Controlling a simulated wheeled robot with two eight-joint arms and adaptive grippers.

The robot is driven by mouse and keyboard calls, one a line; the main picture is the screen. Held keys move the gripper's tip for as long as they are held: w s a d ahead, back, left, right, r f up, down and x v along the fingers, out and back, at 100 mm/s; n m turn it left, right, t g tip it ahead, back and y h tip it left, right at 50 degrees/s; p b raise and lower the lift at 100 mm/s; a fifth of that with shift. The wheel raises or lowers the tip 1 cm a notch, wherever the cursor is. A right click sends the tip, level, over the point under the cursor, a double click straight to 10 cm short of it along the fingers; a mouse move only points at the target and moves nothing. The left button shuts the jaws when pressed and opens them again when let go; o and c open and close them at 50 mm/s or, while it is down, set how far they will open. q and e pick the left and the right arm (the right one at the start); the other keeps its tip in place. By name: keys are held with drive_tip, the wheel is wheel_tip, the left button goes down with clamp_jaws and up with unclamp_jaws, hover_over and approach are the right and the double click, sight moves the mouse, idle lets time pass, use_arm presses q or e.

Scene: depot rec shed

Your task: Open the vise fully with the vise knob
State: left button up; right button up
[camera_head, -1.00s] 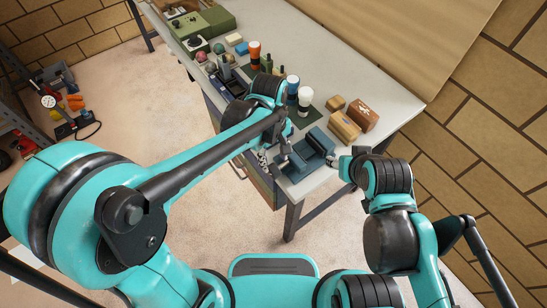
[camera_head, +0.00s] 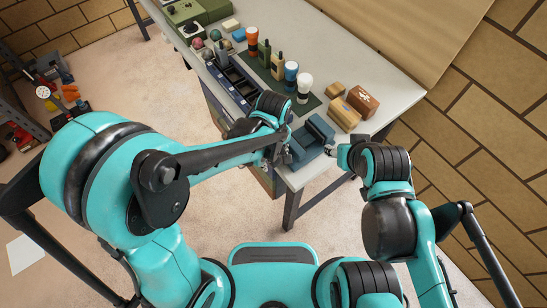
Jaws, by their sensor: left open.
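The blue vise (camera_head: 312,138) sits at the near corner of the workbench (camera_head: 349,167). Its jaws face up, but the gap between them is too small to judge. I cannot make out the vise knob. My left gripper (camera_head: 274,160) is open, just left of the vise at the bench edge, its tips small and dark against the bench; I cannot tell if it touches anything. My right gripper (camera_head: 331,150) is close to the vise's right side. Its fingers are too small to tell open from shut, or whether it touches the vise.
A dark compartment tray (camera_head: 231,79) lies farther left. A shelf (camera_head: 22,120) stands at far left.

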use_arm(q)
clamp_jaws()
drive_tip(key=shift+w, duration=0.1)
drive_tip(key=g+h+b, duration=0.2)
drive_tip(key=g, duration=0.1)
drive_tip(key=shift+w+a, duration=0.15)
drive_tip(key=shift+w, duration=0.05)
drive_tip(key=shift+a+g+h+b, duration=0.1)
drive_tip(key=shift+g+h+b, duration=0.9)
drive_tip(key=shift+g, duration=0.3)
unclamp_jaws()
drive_tip(key=shift+r, duration=0.1)
